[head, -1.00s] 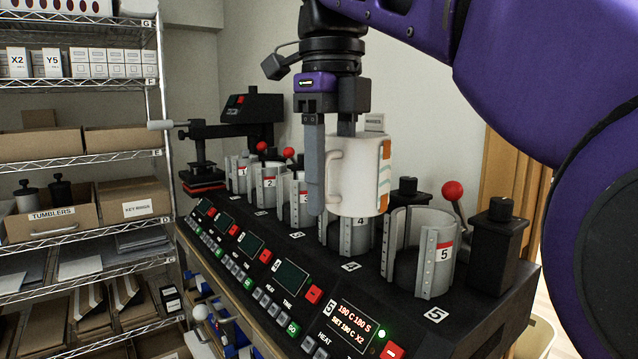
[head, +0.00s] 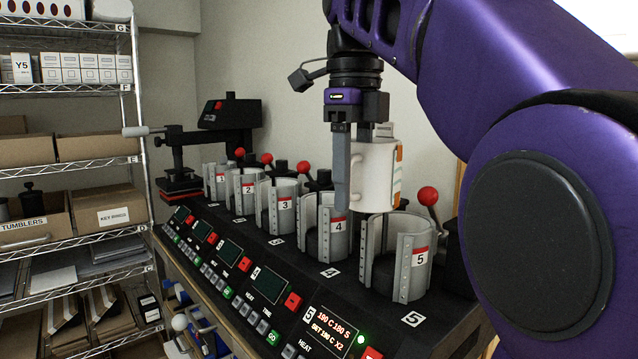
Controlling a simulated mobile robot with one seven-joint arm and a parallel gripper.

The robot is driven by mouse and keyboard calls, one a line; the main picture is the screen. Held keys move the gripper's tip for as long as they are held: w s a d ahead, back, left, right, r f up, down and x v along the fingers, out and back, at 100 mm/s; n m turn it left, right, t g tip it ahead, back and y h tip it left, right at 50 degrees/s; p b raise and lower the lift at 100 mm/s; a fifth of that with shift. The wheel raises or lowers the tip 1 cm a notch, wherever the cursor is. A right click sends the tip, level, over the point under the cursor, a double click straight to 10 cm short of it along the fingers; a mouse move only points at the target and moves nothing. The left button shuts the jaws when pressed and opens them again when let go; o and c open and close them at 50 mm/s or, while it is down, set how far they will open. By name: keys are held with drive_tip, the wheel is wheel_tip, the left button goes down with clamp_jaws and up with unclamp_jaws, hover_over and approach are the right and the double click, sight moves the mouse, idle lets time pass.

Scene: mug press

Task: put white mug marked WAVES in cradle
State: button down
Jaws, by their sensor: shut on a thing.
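A white mug (head: 371,176) with an orange and teal print on its right side hangs upright in my gripper (head: 357,150). My gripper is shut on the mug's wall from above, one finger outside near the handle. I cannot read any WAVES mark. The mug is above the press, in front of and between cradle 4 (head: 312,228) and cradle 5 (head: 402,262) in the picture. Cradle 5 is an open grey metal sleeve and looks empty. Its display (head: 331,328) is lit and a green light shows beside it.
Cradles 3 (head: 277,208), 2 (head: 246,190) and 1 (head: 213,181) stand in a row to the left. Red-knobbed levers (head: 428,196) rise behind the cradles. A flat heat press (head: 195,150) stands at the far end. Wire shelves (head: 70,240) with boxes fill the left.

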drive_tip(key=shift+w+d+r+p, duration=0.1)
drive_tip(key=shift+w+d+p, duration=0.25)
drive_tip(key=shift+w+d, duration=0.6)
drive_tip(key=shift+w+d+f+p, duration=0.1)
drive_tip(key=shift+w+d+p, duration=0.4)
drive_tip(key=shift+d, duration=0.75)
drive_tip(key=shift+w+d+r+p, duration=0.1)
drive_tip(key=shift+w+d+p, duration=0.1)
drive_tip(key=shift+w+d, duration=0.8)
drive_tip(key=shift+s+f, duration=0.1)
drive_tip(key=shift+f, duration=2.6)
drive_tip(key=shift+d+f+b, duration=0.1)
drive_tip(key=shift+f+b, duration=2.15)
drive_tip(key=shift+f, duration=1.15)
drive_tip(key=shift+c, duration=1)
unclamp_jaws()
wheel_tip(320, 180, up, 12)
drive_tip(key=p, duration=0.4)
